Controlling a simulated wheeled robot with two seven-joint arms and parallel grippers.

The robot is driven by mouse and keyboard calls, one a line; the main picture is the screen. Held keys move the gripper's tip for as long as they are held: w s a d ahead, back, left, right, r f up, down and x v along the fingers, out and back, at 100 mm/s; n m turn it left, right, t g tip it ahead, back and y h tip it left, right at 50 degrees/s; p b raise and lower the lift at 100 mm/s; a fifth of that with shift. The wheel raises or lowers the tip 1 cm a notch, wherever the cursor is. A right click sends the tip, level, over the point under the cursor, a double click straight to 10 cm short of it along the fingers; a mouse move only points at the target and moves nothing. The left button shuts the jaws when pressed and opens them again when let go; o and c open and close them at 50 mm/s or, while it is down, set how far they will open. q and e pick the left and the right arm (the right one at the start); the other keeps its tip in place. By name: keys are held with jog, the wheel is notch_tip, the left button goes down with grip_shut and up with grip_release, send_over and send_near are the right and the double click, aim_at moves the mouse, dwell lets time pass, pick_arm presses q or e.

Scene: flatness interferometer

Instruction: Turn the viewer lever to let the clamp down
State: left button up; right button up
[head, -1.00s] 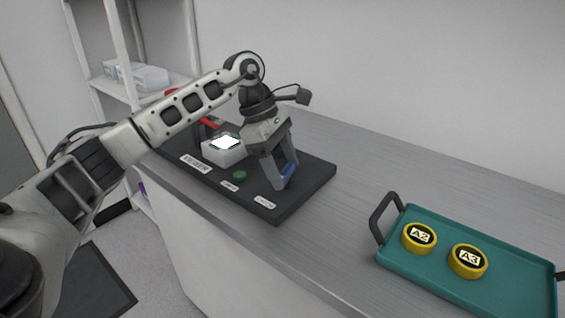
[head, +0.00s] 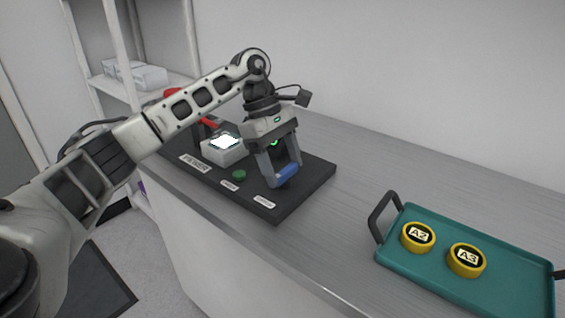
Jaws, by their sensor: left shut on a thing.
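The black viewer base (head: 312,182) lies on the counter. On it stands a white viewer block (head: 222,154) with a brightly lit top, behind a label that appears to read VIEWER (head: 194,163). A red arm (head: 208,122) shows behind the block, partly hidden by my left arm. My left gripper (head: 279,177) comes down over the right part of the base. It is shut on a blue handle (head: 288,175), which looks like the lever. The lever's mount is hidden behind the fingers. My right gripper is out of view.
A green button (head: 239,175) and small labels (head: 264,201) lie along the base's front edge. A teal tray (head: 440,285) with dark handles holds yellow rings A2 (head: 418,238) and A3 (head: 467,261) at right. The counter between base and tray is clear.

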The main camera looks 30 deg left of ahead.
pick_arm(q)
jog(key=o, duration=1)
jog(key=p+v, duration=0.2)
jog(key=v, duration=1.4)
jog(key=shift+r, duration=0.1)
